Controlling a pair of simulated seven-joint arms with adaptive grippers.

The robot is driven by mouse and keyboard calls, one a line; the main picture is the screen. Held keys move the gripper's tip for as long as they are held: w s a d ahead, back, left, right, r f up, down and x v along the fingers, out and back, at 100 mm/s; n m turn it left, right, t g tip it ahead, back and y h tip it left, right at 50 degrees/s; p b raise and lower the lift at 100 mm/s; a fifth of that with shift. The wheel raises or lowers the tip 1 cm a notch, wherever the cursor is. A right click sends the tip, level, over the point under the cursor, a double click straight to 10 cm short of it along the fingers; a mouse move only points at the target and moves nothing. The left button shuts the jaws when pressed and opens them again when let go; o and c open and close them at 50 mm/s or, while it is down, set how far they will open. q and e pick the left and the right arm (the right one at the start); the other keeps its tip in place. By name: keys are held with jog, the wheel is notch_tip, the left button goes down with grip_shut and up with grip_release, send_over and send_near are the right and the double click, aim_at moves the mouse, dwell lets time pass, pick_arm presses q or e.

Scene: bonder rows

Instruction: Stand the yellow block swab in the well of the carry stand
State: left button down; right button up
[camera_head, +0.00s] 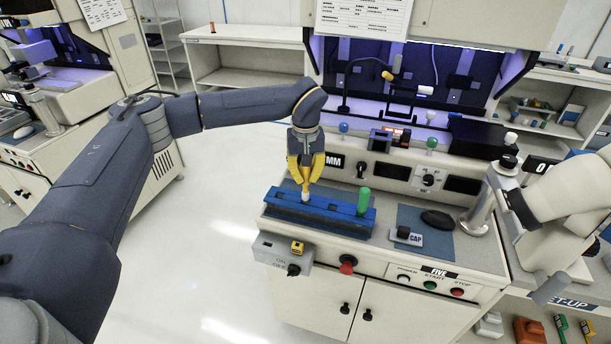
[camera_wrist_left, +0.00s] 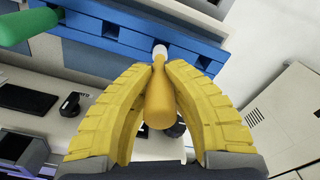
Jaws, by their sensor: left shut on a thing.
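My left gripper (camera_head: 306,178) is shut on the yellow block swab (camera_head: 305,189), with its yellow fingers on either side of the handle. The swab points down, with its white tip over or at the blue carry stand (camera_head: 288,207) on the bench. In the left wrist view, the yellow handle (camera_wrist_left: 159,105) sits between the fingers (camera_wrist_left: 160,75), and the white tip meets the edge of the blue stand (camera_wrist_left: 108,43) in the picture. I cannot tell whether the tip is inside a well. My right gripper is not in view.
A green-handled piece (camera_head: 364,201) stands upright at the stand's right end. A dark mouse (camera_head: 437,219) and a grey CAP block (camera_head: 406,236) lie on the mat to the right. Behind is a panel with knobs; a white microscope-like part (camera_head: 555,185) stands at right.

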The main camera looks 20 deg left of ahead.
aim_at(306, 191)
pick_arm(q)
jog(key=shift+f, duration=2.6)
dwell(0.3)
jog(key=c, duration=1.4)
grip_release()
notch_tip(306, 191, up, 12)
jog(key=shift+s, duration=0.15)
jog(key=shift+d, duration=0.1)
